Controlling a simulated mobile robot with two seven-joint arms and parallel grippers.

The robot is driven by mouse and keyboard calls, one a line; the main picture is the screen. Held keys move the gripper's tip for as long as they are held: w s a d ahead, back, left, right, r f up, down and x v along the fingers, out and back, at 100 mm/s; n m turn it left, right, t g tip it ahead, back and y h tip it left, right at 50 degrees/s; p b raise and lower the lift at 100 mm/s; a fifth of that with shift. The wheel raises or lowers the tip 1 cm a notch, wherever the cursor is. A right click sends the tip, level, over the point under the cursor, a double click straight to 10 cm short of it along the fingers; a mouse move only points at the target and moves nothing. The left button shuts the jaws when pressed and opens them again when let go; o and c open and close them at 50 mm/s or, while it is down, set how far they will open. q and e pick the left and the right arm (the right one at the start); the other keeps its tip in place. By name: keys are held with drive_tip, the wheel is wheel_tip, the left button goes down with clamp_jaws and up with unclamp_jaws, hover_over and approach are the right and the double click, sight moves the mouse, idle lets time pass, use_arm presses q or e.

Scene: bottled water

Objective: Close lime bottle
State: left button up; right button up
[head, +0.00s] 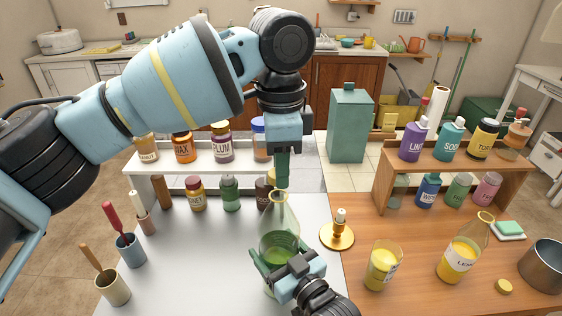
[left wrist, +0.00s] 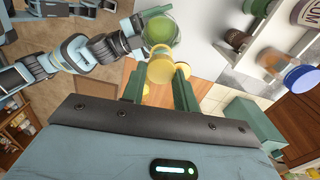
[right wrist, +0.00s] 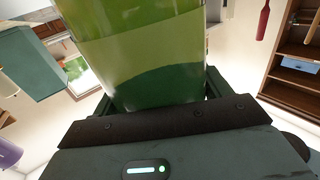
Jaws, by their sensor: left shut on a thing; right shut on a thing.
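The lime bottle (head: 281,215) is a clear flask with a narrow neck, a yellow rim and green liquid. It stands upright at the front of the white tabletop. My right gripper (head: 284,272) is shut around its lower body; green glass (right wrist: 145,60) fills the right wrist view. My left gripper (head: 282,184) points down just above the bottle's mouth. In the left wrist view, its fingers are shut on a yellow cap (left wrist: 160,71), with the green bottle (left wrist: 158,28) beyond. I cannot tell whether cap and rim touch. The bottle's label is not visible.
A brass candlestick (head: 337,236) stands close to the right of the bottle. A yellow glass (head: 382,268), a lemon bottle (head: 459,260) and a loose yellow cap (head: 504,287) are further right. Shelves (head: 160,162) of jars stand behind; cups (head: 113,289) with tools are left.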

use_arm(q)
drive_tip(key=shift+f, duration=0.85)
drive_tip(key=shift+f, duration=0.5)
use_arm(e)
drive_tip(key=c, duration=0.5)
use_arm(q)
drive_tip(key=m, duration=0.6)
drive_tip(key=shift+s+m, duration=0.1)
drive_tip(key=shift+m, duration=0.3)
drive_tip(key=m, duration=0.6)
drive_tip(key=shift+s, duration=0.1)
drive_tip(key=m, duration=0.3)
drive_tip(key=shift+a, duration=0.1)
drive_tip(key=m, duration=0.4)
drive_tip(key=shift+a+f+m, duration=0.1)
drive_tip(key=shift+m, duration=0.3)
drive_tip(key=m, duration=0.4)
drive_tip(key=shift+a+m, duration=0.1)
drive_tip(key=shift+m, duration=0.2)
drive_tip(key=m, duration=0.4)
